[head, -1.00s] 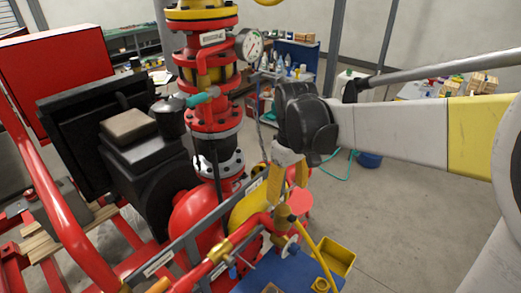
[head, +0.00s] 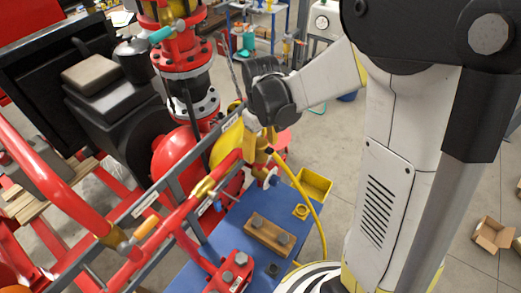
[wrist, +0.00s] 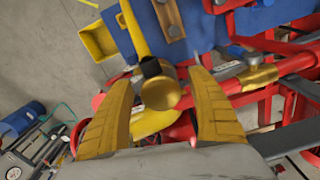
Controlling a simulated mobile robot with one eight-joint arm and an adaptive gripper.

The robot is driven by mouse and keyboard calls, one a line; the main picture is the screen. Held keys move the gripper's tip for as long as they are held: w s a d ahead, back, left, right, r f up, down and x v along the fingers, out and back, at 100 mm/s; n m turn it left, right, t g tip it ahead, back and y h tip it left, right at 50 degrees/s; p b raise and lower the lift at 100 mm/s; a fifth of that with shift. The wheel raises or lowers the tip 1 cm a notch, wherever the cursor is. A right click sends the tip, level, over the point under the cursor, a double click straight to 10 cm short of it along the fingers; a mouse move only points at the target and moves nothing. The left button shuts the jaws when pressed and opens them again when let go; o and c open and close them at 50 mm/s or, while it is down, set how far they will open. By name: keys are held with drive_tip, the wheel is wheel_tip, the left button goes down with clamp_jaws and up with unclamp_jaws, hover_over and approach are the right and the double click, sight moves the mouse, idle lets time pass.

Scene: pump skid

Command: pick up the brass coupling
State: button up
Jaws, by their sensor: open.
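My gripper (head: 262,136) is open, its two yellow fingers pointing down beside the red pipework in the head view. In the wrist view, my gripper (wrist: 160,75) has its fingers on either side of a round brass fitting (wrist: 160,94). This fitting sits below a black collar at the end of a yellow hose (wrist: 133,22). I cannot tell whether a finger touches it. A separate small brass-coloured ring-shaped piece (head: 301,211) lies on the blue bench top (head: 240,213). I cannot tell for sure which of the two is the brass coupling.
A wooden block with bolts (head: 269,233) lies on the blue top. A yellow bin (head: 313,184) is at its far right edge. Red pipes and a grey rail (head: 150,205) run close on the left.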

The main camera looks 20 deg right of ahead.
sight(264, 144)
drive_tip(key=shift+s, duration=0.15)
drive_tip(key=shift+c, duration=0.2)
drive_tip(key=c, duration=1.4)
drive_tip(key=shift+r, duration=0.15)
drive_tip(key=shift+r, duration=0.3)
drive_tip(key=r, duration=0.3)
drive_tip(key=shift+s+d+r, duration=0.25)
drive_tip(key=shift+s+r, duration=0.05)
drive_tip(key=shift+r, duration=0.05)
drive_tip(key=s+d+r, duration=0.2)
drive_tip(key=s, duration=0.1)
drive_tip(key=s+d+r, duration=0.2)
drive_tip(key=s, duration=0.1)
drive_tip(key=s+d+r+b, duration=0.1)
drive_tip(key=s+d+r, duration=0.1)
drive_tip(key=s, duration=0.1)
drive_tip(key=shift+r, duration=0.25)
drive_tip(key=shift+f, duration=0.1)
